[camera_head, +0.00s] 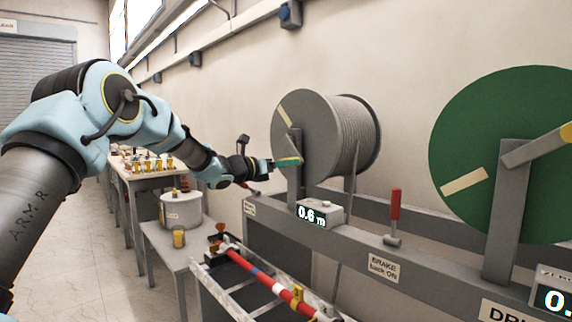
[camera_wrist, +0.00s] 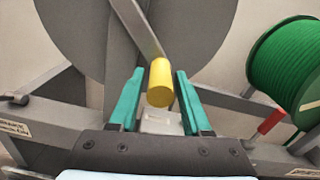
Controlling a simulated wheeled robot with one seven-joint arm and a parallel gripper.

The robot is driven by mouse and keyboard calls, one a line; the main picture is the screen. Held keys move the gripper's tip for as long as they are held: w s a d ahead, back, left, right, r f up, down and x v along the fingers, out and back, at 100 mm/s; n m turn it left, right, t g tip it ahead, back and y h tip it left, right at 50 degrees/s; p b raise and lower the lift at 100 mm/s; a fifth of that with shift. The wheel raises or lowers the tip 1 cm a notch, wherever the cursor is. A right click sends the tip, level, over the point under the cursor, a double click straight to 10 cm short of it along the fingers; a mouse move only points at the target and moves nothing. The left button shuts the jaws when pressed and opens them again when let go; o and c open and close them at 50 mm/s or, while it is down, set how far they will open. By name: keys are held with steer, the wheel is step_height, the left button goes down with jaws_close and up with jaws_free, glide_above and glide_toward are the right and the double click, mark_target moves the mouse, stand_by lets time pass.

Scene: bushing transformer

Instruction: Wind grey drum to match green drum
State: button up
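The grey drum (camera_head: 308,120) is wound with grey line and has a pale stripe on its face. It fills the top of the wrist view (camera_wrist: 80,35). Its crank arm ends in a yellow handle (camera_wrist: 160,82). My gripper (camera_wrist: 160,74) is open, its teal fingers on either side of the handle with a gap at each side. In the head view my gripper (camera_head: 288,162) is at the crank and hides most of the handle. The grey drum's counter (camera_head: 320,214) reads 0.6 m. The green drum (camera_head: 500,130) stands at right; its counter (camera_head: 553,301) is cut off after "0.".
A red-handled brake lever (camera_head: 395,210) stands upright on the frame rail between the drums, above a sign (camera_head: 384,268) reading "BRAKE back ON". A rack with a red pole (camera_head: 262,277) is below my gripper. Benches (camera_head: 140,172) line the wall; floor at left is clear.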

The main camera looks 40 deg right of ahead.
jaws_close()
stand_by(1.1)
